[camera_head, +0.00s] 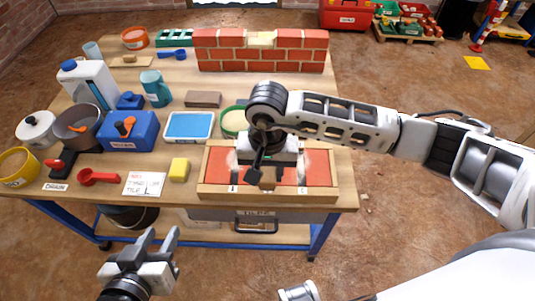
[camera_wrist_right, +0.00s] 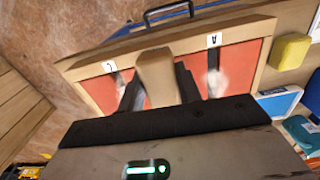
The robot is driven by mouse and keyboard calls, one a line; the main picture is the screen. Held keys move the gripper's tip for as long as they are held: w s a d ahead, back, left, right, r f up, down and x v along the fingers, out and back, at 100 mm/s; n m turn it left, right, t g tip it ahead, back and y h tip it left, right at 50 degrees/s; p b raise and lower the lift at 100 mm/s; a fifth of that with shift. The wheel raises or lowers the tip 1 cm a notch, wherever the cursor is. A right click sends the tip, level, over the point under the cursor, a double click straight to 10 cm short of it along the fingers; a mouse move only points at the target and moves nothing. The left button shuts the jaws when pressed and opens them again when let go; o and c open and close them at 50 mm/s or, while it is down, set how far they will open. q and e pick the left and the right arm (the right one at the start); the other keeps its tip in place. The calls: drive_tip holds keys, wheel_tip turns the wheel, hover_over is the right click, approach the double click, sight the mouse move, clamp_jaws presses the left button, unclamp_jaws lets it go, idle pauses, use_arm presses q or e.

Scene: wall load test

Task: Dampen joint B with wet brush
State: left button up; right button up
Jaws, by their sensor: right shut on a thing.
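A wooden frame (camera_head: 322,192) with red tile panels (camera_head: 220,165) lies at the table's front right. Pale joint strips show at labels A (camera_wrist_right: 214,40) and C (camera_wrist_right: 108,66) in the right wrist view. The middle, where joint B would be, is hidden behind my right gripper and the brush. My right gripper (camera_head: 262,178) is over the frame's middle, shut on the brush's wooden handle (camera_wrist_right: 156,76). The bristles are hidden, so I cannot tell whether they touch. My left gripper (camera_head: 153,245) is open and empty, in front of the table.
A yellow sponge (camera_head: 179,170), a white note (camera_head: 144,184) and a blue tray (camera_head: 190,126) lie left of the frame. A green round bowl (camera_head: 234,122) and a brick wall (camera_head: 260,52) stand behind it. Pots, a jug and a blue box crowd the table's left.

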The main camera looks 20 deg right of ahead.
sight(268, 171)
drive_tip(key=shift+r+p, duration=1.2)
drive_tip(key=shift+r, duration=1.35)
